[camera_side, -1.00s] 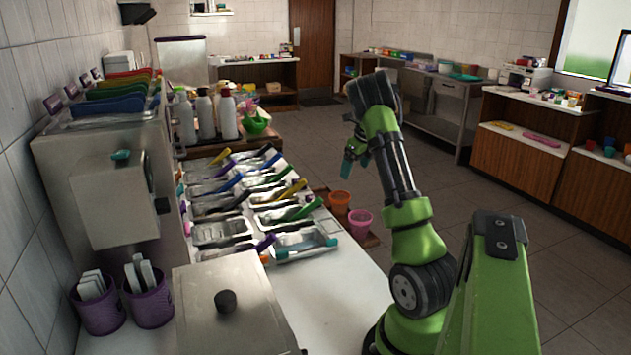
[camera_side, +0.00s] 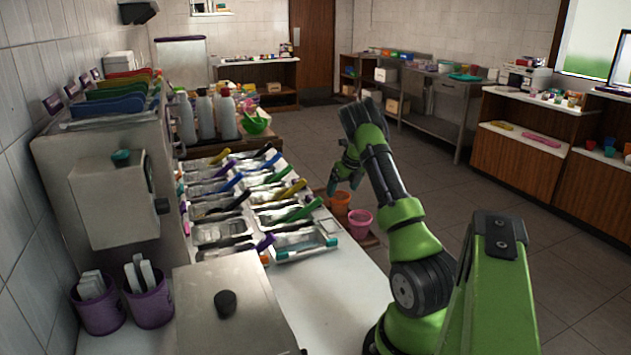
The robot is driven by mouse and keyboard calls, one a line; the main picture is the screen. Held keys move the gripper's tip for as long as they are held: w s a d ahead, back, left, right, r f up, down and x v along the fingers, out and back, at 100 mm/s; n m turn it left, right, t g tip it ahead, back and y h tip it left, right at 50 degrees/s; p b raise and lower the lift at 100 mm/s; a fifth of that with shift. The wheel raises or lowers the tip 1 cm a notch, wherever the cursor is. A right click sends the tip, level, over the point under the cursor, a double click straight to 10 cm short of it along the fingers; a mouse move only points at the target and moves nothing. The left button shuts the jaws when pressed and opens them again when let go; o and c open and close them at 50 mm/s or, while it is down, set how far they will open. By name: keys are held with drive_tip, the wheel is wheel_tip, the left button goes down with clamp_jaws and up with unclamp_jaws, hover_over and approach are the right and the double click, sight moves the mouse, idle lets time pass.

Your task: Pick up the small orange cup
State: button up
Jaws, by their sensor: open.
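The small orange cup (camera_side: 341,203) stands on a brown wooden board or shelf (camera_side: 371,240) just past the right edge of the white counter. A pink cup (camera_side: 360,222) stands in front of it, close by. My gripper (camera_side: 333,188) is just above and slightly left of the orange cup, pointing down. It is open and nothing shows between its fingers. The fingertips are small and dark here, and I cannot tell whether they touch the cup's rim.
Metal topping trays (camera_side: 250,205) with coloured handles fill the counter left of the cups. A metal box with a black knob (camera_side: 225,303) stands at the front. Squeeze bottles (camera_side: 203,115) and a green bowl (camera_side: 256,124) stand behind. The floor to the right is clear.

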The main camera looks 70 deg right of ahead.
sight(340, 196)
drive_tip(key=x, duration=0.5)
drive_tip(key=shift+d, duration=0.15)
drive_tip(key=shift+c, duration=0.4)
drive_tip(key=c, duration=0.6)
wheel_tip(340, 196, up, 14)
drive_tip(key=a, duration=0.2)
drive_tip(key=shift+c, duration=0.2)
drive_tip(key=s+a+f+n+g+y, duration=0.15)
drive_tip(key=s+a+n+y, duration=0.35)
drive_tip(key=a+n, duration=0.75)
drive_tip(key=s+a+n+g+y, duration=0.2)
drive_tip(key=s+a+n, duration=0.5)
drive_tip(key=a+n, duration=0.55)
drive_tip(key=shift+n, duration=0.3)
drive_tip(key=shift+w+d+f, duration=0.1)
drive_tip(key=shift+d+f, duration=0.05)
drive_tip(key=shift+f, duration=1.35)
drive_tip(key=shift+w+d+f, duration=0.1)
drive_tip(key=shift+d+f, duration=0.05)
drive_tip(key=shift+f, duration=1.35)
